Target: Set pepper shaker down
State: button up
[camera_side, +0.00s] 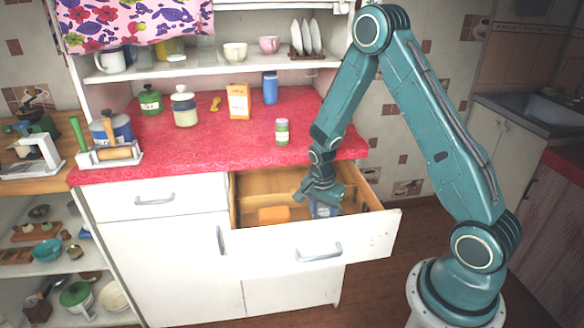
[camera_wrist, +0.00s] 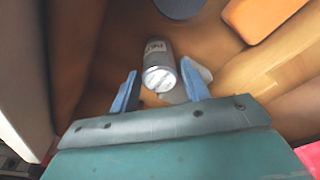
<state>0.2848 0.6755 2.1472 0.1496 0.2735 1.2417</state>
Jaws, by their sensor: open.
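A grey cylindrical shaker (camera_wrist: 158,58) with a pale label and a light round end shows in the wrist view, inside the wooden drawer. I take it to be the pepper shaker, but its lettering is too small to read. Its light end faces the camera; I cannot tell whether it stands or lies. My gripper (camera_wrist: 160,76) is open, its two blue fingers spread on either side of the shaker's near end. I cannot tell whether a finger touches it. In the side view my gripper (camera_side: 322,194) is down inside the open drawer (camera_side: 345,238), where the shaker cannot be made out clearly.
An orange block (camera_wrist: 262,14) lies in the drawer, also seen in the side view (camera_side: 273,214). A whitish object (camera_wrist: 205,74) is partly behind the right finger. A dark round item (camera_wrist: 180,6) sits beyond.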

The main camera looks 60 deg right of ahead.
jog(key=r, duration=0.5)
jog(key=a+r, duration=0.1)
jog(key=r, duration=0.1)
jog(key=shift+r, duration=0.25)
jog(key=shift+a+r, duration=0.1)
jog(key=shift+a+r, duration=0.15)
jog(key=shift+r, duration=0.3)
jog(key=s+a+r+n+t, duration=0.1)
jog(key=s+a+r+n, duration=0.25)
jog(key=r, duration=0.25)
jog(key=s+a+r+n+t+y, duration=0.1)
jog(key=s+a+r+n+t, duration=0.15)
jog(key=s+r+n, duration=0.35)
jog(key=s+a+r+n+t, duration=0.1)
jog(key=a+r+n, duration=0.25)
jog(key=r, duration=0.35)
jog(key=s+a+r+n, duration=0.1)
jog(key=s+n, duration=0.1)
jog(key=s, duration=0.2)
jog(key=s+a+r+n+t, duration=0.1)
jog(key=s+a+n, duration=0.1)
jog(key=s+n, duration=0.1)
jog(key=shift+s+a+r+y, duration=0.25)
jog(key=shift+s+r+y, duration=0.05)
jog(key=shift+s+y, duration=0.1)
jog(key=shift+w, duration=0.1)
